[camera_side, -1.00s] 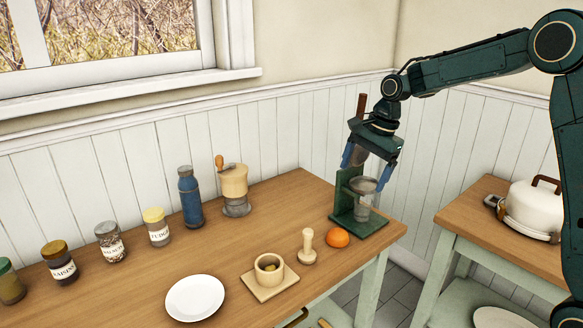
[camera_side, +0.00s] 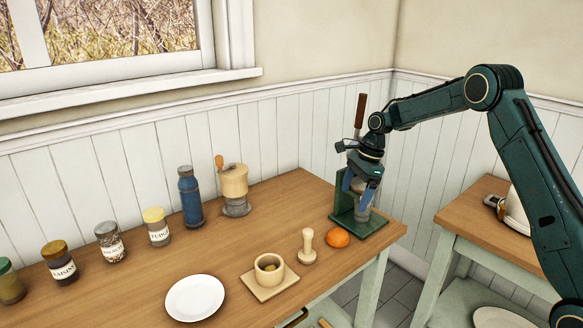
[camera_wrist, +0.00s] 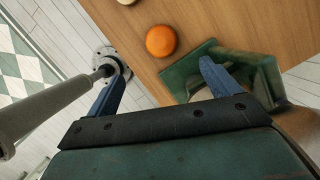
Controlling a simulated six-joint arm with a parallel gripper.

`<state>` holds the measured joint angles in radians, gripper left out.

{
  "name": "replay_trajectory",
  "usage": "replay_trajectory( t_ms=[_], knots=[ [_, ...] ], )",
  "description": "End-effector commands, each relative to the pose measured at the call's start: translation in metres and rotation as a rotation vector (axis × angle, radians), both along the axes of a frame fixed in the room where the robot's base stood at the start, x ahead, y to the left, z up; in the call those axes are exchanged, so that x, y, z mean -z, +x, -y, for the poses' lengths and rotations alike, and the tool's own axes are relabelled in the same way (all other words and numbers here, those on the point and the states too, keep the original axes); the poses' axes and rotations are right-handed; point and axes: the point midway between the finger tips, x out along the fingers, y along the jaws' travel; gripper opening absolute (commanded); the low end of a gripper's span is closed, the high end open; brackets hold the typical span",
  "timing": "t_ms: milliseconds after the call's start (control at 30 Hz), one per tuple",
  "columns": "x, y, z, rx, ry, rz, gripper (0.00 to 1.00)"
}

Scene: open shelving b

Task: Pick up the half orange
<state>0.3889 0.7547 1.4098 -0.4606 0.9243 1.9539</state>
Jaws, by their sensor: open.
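The half orange (camera_side: 338,237) lies on the wooden table near its right front edge, rounded peel up; any cut face is hidden. It also shows in the wrist view (camera_wrist: 160,41), beyond my fingertips and between them. My gripper (camera_side: 357,191) is open and empty, with blue fingers pointing down. In the side view it is above and to the right of the orange, in front of the green press stand (camera_side: 341,205), which it partly hides. In the wrist view my gripper (camera_wrist: 160,72) has one finger over the green stand (camera_wrist: 187,68).
A wooden pestle-like tool (camera_side: 307,247) stands just left of the orange. A small wooden cup (camera_side: 268,275) on a board, a white plate (camera_side: 195,298), a grinder (camera_side: 235,185) and several jars stand further left. A grey rod (camera_wrist: 50,105) crosses the wrist view's left.

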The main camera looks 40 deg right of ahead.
Motion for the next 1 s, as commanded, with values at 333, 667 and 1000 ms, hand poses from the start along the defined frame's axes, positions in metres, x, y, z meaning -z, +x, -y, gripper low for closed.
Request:
replay_trajectory(
  t_ms=[333,667,1000],
  knots=[
    [0.044,0.004,-0.012,-0.003,0.001,-0.003,0.88],
    [0.076,0.008,-0.020,-0.002,0.000,0.000,0.88],
    [0.082,0.009,-0.022,-0.002,0.000,0.000,0.88]
  ],
)
